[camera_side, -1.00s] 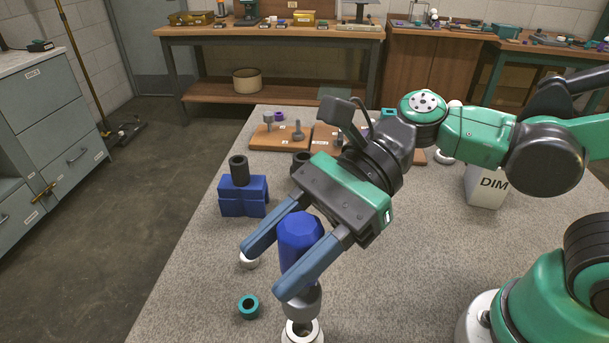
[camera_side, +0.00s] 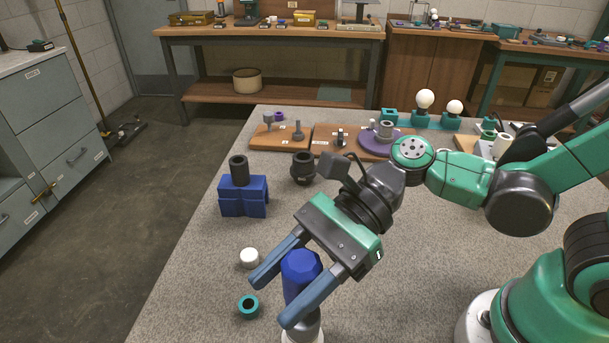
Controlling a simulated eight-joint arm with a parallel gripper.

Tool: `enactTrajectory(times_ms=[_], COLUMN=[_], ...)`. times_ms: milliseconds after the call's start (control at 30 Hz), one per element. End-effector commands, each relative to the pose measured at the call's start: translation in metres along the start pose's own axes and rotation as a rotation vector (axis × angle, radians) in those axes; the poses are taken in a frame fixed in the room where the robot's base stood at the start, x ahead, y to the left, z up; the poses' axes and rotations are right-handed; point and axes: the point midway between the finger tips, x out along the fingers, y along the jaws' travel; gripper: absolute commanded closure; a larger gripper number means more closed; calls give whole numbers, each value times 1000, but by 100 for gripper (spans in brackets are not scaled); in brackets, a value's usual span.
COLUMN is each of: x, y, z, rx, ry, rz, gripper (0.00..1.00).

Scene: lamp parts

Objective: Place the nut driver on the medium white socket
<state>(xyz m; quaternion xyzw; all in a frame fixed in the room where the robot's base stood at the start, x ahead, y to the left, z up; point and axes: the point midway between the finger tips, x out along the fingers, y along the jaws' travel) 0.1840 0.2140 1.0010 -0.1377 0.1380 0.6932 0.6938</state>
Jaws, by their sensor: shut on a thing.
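The nut driver (camera_side: 300,280) has a faceted blue handle and a grey metal head. It stands about upright between the two blue-grey fingers of my gripper (camera_side: 274,301), which is shut on the handle. The head points down, close to the picture's bottom edge. A white socket (camera_side: 288,338) shows only as a rim directly under the head. The head covers most of it, and I cannot tell whether the head touches it or is seated.
A white cap-like part (camera_side: 249,258) and a teal ring (camera_side: 248,306) lie left of my gripper. A blue block (camera_side: 243,203) holds a black cylinder. A black part (camera_side: 303,168) stands behind. Boards (camera_side: 276,137), a purple disc (camera_side: 368,148) and bulbs (camera_side: 425,99) line the back.

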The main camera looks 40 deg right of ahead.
Motion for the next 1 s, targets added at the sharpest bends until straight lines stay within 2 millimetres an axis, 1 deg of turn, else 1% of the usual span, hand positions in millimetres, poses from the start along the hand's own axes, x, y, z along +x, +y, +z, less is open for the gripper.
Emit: enactTrajectory(times_ms=[200,233,267,300,333,667,833,867,1000], x=[3,3,3,3,3,2,0,-2,-28], y=[0,0,0,0,0,0,0,0,-1], z=[-6,-6,-6,-6,-6,-6,1,2,1], rx=[0,0,0,0,0,0,0,1,4], ry=[0,0,0,0,0,0,0,0,-1], rz=[0,0,0,0,0,0,0,-1,-9], gripper=[100,49,40,29,23,23,23,23,23])
